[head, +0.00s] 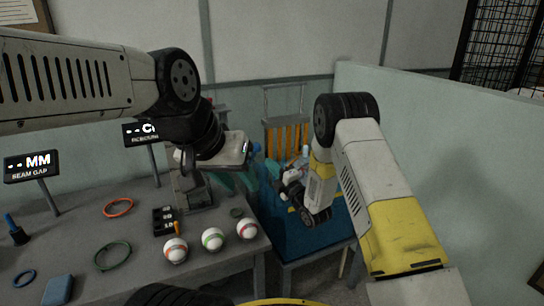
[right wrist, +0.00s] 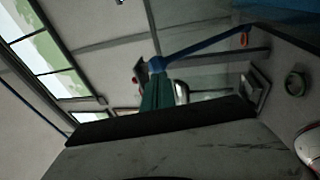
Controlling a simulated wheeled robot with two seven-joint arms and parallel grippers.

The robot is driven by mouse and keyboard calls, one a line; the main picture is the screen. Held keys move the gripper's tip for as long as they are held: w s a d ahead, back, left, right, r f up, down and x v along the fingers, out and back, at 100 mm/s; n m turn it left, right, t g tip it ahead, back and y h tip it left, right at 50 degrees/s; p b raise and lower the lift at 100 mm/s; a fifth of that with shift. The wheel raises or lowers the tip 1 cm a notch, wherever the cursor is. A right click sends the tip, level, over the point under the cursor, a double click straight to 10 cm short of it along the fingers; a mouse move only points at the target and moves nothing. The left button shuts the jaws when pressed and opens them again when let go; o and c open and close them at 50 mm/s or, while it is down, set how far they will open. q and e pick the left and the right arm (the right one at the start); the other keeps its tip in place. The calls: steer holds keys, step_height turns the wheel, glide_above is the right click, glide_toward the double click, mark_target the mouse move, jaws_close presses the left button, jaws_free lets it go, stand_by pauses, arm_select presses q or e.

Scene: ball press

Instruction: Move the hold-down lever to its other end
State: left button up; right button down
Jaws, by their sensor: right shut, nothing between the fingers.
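My left gripper (head: 197,195) hangs over the far part of the grey bench, below the dark wrist of my left arm. Its fingers are not clear enough to tell open from shut. My right gripper (head: 289,178) is near a blue surface right of the bench, shut and empty. Teal parts (head: 248,180) show between the two grippers, partly hidden by my arms. In the right wrist view a blue bar (right wrist: 198,42) runs up right from a teal body (right wrist: 158,92). I cannot tell for sure whether this bar is the hold-down lever.
Three striped balls (head: 212,239) line the bench's front right edge. An orange ring (head: 118,208), a green ring (head: 113,256) and a beam gap sign (head: 32,167) are at left. A yellow slatted rack (head: 287,135) and a pale partition (head: 430,150) stand behind and right.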

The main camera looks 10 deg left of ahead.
steer(key=shift+x, duration=2.75)
steer(key=shift+f, duration=0.1)
